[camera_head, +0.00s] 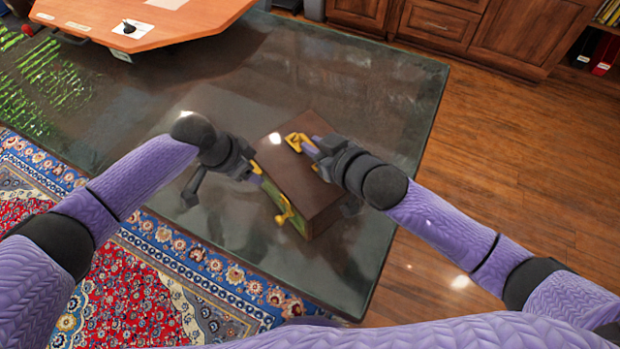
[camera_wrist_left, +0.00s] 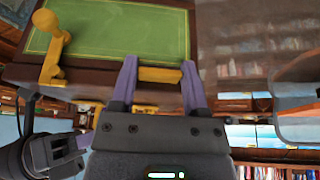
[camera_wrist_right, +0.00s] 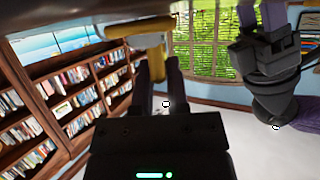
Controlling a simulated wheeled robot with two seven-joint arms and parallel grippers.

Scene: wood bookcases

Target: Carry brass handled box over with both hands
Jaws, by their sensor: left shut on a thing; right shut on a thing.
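The brass handled box (camera_head: 309,178) is dark brown with a green side panel and brass fittings. It shows over the dark glossy surface; I cannot tell whether it touches it. My left gripper (camera_head: 256,172) is at the box's left side, shut on a brass handle part that shows between its fingers in the left wrist view (camera_wrist_left: 160,75). The green panel (camera_wrist_left: 115,35) fills the upper part of that view.
The dark glossy surface (camera_head: 400,100) extends around the box, with free room behind it. An orange-topped table (camera_head: 150,25) stands at the far left. A patterned rug (camera_head: 120,290) lies front left, wood floor (camera_head: 510,150) right. Wooden cabinets (camera_head: 450,30) stand at the back.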

